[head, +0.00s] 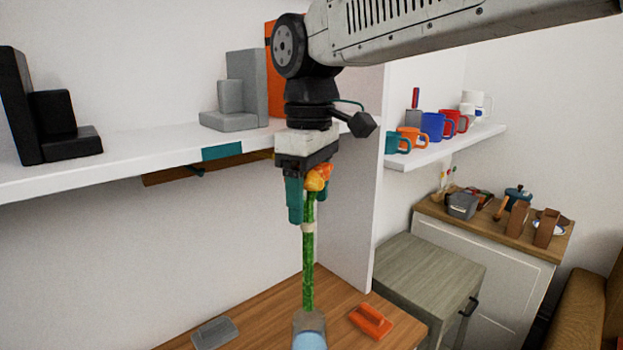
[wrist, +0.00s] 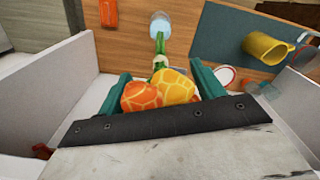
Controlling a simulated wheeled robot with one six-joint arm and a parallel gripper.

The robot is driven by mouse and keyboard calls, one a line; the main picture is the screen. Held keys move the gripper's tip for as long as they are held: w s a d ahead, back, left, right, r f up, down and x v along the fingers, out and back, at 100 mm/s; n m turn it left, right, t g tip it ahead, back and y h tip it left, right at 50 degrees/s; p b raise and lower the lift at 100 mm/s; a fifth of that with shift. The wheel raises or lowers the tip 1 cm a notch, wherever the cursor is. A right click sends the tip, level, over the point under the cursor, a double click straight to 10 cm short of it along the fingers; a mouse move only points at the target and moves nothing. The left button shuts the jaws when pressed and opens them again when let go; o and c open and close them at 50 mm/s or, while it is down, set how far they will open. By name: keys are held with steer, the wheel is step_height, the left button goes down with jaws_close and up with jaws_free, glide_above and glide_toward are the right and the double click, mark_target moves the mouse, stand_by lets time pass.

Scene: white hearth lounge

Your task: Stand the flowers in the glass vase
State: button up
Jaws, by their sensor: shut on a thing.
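The flowers (head: 308,260) hang upright below my gripper (head: 307,205), green stems down, with orange blossoms between the teal fingers and a pale band around the stems. My gripper is shut on them. The wrist view shows orange and yellow blossoms (wrist: 158,93) between the fingers of my gripper (wrist: 160,72). The glass vase (head: 309,331) stands below, cut off by the bottom edge of the head view; its round top (wrist: 160,22) shows in the wrist view. The stem ends meet the vase's rim in both pictures; I cannot tell whether they are inside it or above it.
An orange block-like object (head: 370,321) and a grey one (head: 214,332) flank the vase on the wooden top (head: 270,319). A yellow mug (wrist: 266,48) rests on a dark mat (wrist: 225,35). A white shelf (head: 120,157) and an upright panel (head: 350,170) are close to my arm.

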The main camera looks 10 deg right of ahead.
step_height(320, 180, down, 11)
steer(key=shift+f, duration=0.15)
stand_by(1.0)
steer(key=o, duration=1.5)
steer(key=shift+o, duration=0.2)
step_height(320, 180, up, 8)
steer(key=shift+f, duration=0.1)
